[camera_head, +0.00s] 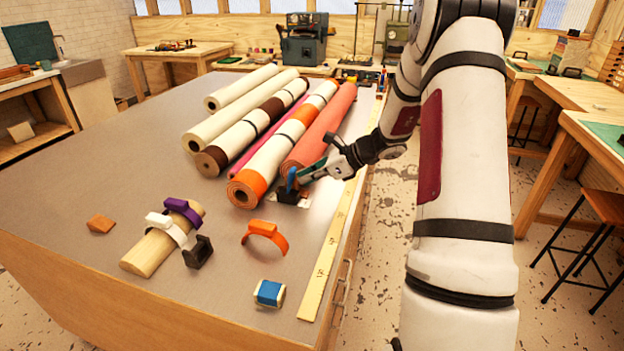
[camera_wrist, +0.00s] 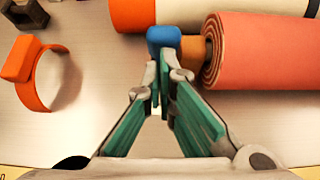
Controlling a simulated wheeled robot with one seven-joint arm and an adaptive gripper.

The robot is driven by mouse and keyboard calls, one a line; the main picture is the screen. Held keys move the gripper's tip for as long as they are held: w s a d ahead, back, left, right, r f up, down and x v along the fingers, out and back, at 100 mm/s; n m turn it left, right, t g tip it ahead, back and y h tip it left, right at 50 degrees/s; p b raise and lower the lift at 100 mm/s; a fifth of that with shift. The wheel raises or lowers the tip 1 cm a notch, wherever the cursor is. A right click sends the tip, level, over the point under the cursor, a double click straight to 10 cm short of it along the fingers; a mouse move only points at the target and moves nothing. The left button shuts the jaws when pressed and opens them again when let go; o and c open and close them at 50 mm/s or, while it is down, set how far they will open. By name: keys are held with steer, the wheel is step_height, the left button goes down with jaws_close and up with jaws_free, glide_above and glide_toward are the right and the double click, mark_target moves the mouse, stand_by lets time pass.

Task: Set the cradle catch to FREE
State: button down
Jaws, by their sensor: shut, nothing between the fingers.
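A small dark block with an upright blue lever (camera_head: 291,179) stands on the table at the front end of the coral roll (camera_head: 322,128); it looks like the cradle catch. Its blue top also shows in the wrist view (camera_wrist: 163,37), just beyond my fingertips, with an orange-brown piece beside it. A pale plate (camera_head: 304,199) lies by the block; any lettering is too small to read. My gripper (camera_head: 300,178) is shut and empty, its green-padded fingers (camera_wrist: 163,84) together close to the blue lever. Whether they touch it I cannot tell. The catch's lower part is hidden in the wrist view.
Several rolls lie behind, including an orange-and-white one (camera_head: 259,160) left of the catch. An orange band (camera_head: 266,236), a blue-and-cream block (camera_head: 269,292) and a wooden cylinder (camera_head: 150,254) with clips lie nearer. A yellow ruler (camera_head: 326,257) runs along the right edge.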

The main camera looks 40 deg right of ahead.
mark_target(294, 170)
steer(key=shift+w+a+r+g+h+p, duration=0.4)
steer(key=shift+w+a+r+g+h, duration=0.1)
steer(key=shift+a+r+g+h, duration=0.15)
steer(key=shift+w+a+r+g+h, duration=0.25)
steer(key=shift+w+g+h, duration=0.2)
steer(key=shift+g, duration=0.15)
steer(key=shift+w+a+r+g+h, duration=0.1)
steer(key=shift+w+a+g+h, duration=0.1)
steer(key=shift+w+g+h, duration=0.25)
steer(key=shift+w+a+r+b, duration=0.1)
steer(key=shift+w+a+b, duration=0.25)
steer(key=shift+w+a, duration=0.3)
steer(key=shift+w, duration=0.1)
steer(key=s+d+r+p, duration=0.1)
steer(key=s+d+r, duration=0.1)
steer(key=s, duration=0.1)
steer(key=shift+d+p, duration=0.1)
steer(key=shift+p, duration=0.25)
steer(key=w+r+b+v, duration=0.1)
steer(key=v, duration=0.8)
steer(key=shift+a+r, duration=0.3)
steer(key=shift+w, duration=0.2)
